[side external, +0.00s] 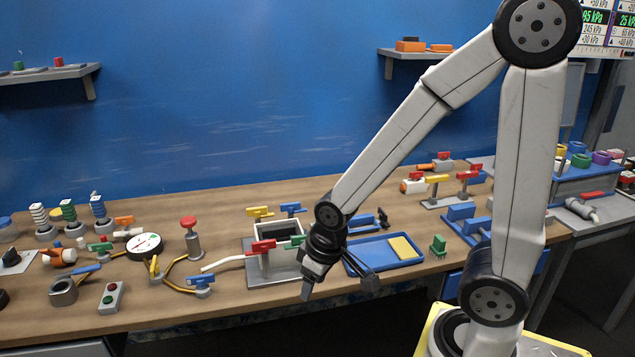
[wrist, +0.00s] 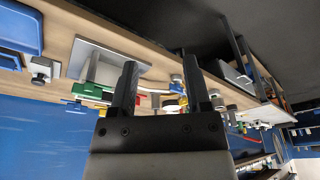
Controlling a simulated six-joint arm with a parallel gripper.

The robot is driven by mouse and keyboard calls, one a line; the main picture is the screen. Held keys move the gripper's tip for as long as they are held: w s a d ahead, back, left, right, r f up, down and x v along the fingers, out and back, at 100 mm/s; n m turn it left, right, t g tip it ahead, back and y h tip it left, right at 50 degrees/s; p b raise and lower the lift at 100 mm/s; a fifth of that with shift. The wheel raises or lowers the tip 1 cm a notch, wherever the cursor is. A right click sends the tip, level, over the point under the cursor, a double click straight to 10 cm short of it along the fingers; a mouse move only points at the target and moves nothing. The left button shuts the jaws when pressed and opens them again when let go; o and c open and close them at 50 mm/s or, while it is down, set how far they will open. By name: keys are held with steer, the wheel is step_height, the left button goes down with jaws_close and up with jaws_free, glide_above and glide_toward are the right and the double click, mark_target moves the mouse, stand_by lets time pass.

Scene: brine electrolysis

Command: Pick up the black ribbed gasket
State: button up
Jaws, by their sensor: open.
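I cannot clearly make out a black ribbed gasket in either view. In the side view, a dark grey hollow ring (side external: 63,292) stands at the bench's front left, and a black round part (side external: 3,298) is cut off by the left edge. Ribs on either are too small to tell. My gripper (side external: 338,288) is open and empty, pointing down in front of the bench's front edge, near the blue tray. In the wrist view my gripper (wrist: 160,65) shows two dark fingers spread apart with nothing between them.
A blue tray (side external: 365,257) with a yellow sponge (side external: 403,247) lies right of my gripper. A grey plate with red-handled valve (side external: 264,248) is left of it. A red-topped post (side external: 191,237), gauge (side external: 144,246) and button box (side external: 111,298) crowd the left bench.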

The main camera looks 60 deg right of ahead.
steer(key=w+d+r+n+t+h, duration=0.1)
steer(key=w+d+t, duration=0.2)
steer(key=w+d, duration=0.35)
steer(key=w+d+r+n+t, duration=0.15)
steer(key=w+d, duration=0.25)
steer(key=w, duration=0.5)
steer(key=n+t+y, duration=0.4)
steer(key=y, duration=0.1)
glide_above(279, 228)
steer(key=f, duration=0.2)
steer(key=s+d+f+n+g+y, duration=0.1)
steer(key=s+d+y, duration=0.1)
steer(key=s+d+f+n+g+y, duration=0.1)
steer(key=s+d+f+y, duration=0.1)
steer(key=shift+d+f, duration=0.3)
steer(key=shift+w+a+f+n+g+y, duration=0.25)
steer(key=shift+w+a+f+g+y, duration=0.15)
steer(key=shift+a+f, duration=0.35)
steer(key=shift+w+f, duration=0.1)
steer(key=shift+f, duration=0.05)
steer(key=shift+x, duration=2.5)
